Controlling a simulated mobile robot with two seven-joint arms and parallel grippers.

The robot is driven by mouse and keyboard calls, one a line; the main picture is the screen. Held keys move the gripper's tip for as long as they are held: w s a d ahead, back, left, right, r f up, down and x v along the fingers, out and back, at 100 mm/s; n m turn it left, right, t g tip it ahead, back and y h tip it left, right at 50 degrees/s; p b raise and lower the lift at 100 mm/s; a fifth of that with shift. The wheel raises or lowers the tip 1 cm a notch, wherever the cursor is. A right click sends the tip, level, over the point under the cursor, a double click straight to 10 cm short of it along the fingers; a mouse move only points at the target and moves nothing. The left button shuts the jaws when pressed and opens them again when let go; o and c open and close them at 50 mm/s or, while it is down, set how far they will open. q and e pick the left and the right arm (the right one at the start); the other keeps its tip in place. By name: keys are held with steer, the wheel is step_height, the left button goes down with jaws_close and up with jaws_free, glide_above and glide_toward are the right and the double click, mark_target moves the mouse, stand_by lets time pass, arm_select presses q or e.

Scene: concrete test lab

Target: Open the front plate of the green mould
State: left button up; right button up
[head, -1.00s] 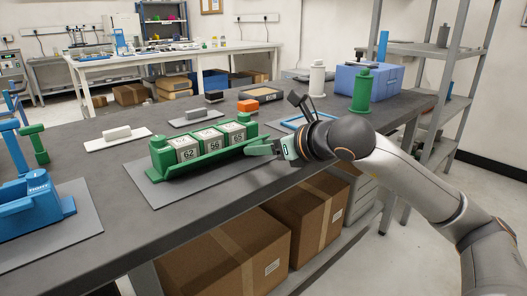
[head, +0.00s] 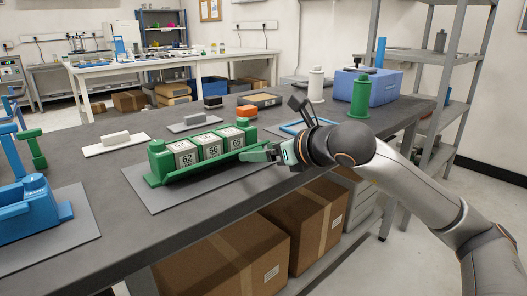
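The green mould (head: 157,148) lies on a grey mat on the bench. It holds three grey cubes, (head: 186,155) being the one marked 62. Its green front plate (head: 205,168) leans outward along the near side, and the cubes' numbered faces show above it. My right gripper (head: 262,153) is at the right end of the front plate, with its fingertips close to or touching it. Contact and finger gap are too small to tell. My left gripper is not in view.
A blue mould (head: 28,210) sits on another mat at the left. A white block on a plate (head: 116,138) lies behind. A green post (head: 360,97), a white post (head: 316,86) and a blue bin (head: 385,85) stand at the back right. The bench's front edge is close below my arm.

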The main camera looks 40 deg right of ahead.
steer(key=shift+s, duration=0.1)
steer(key=shift+s+d, duration=0.1)
steer(key=shift+s, duration=0.2)
steer(key=b+v, duration=0.3)
steer(key=v, duration=0.8)
steer(key=shift+s+r, duration=0.25)
steer(key=shift+s, duration=0.05)
